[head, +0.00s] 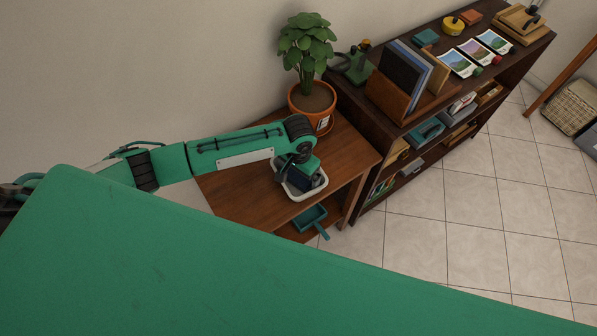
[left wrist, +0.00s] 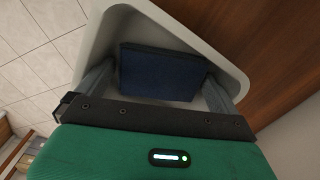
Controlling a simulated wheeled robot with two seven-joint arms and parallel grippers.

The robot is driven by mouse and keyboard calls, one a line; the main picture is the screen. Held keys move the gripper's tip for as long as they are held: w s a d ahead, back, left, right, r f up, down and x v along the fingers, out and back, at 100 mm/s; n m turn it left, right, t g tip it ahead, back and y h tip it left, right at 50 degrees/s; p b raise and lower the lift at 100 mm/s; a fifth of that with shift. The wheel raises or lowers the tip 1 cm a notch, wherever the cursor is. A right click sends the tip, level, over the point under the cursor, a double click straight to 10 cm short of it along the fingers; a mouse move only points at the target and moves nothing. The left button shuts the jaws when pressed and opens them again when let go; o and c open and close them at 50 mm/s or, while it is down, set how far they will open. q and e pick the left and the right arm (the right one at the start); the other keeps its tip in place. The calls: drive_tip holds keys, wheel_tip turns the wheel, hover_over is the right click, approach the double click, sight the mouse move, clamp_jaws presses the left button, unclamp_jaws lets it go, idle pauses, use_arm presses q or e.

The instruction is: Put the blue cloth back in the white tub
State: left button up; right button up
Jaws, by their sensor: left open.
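The white tub (head: 295,196) stands on the brown wooden table near its right end. It fills much of the left wrist view (left wrist: 118,12). The blue cloth (left wrist: 160,73), a dark folded block, is inside the tub's rim and between my left fingers. Only a dark part of it (head: 309,184) shows in the head view. My left gripper (left wrist: 160,70) is open, reaching down into the tub with one finger on each side of the cloth. In the head view my left gripper (head: 297,177) partly hides the tub. My right gripper is not in view.
A potted plant (head: 308,60) stands at the table's back (head: 245,195). A dark shelf (head: 375,110) with books, cards and boxes adjoins on the right. A teal dustpan-like tray (head: 310,217) is on the lower shelf.

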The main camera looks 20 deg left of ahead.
sight(298, 174)
use_arm(q)
wheel_tip(298, 174, up, 12)
drive_tip(key=shift+b, duration=0.35)
idle(0.5)
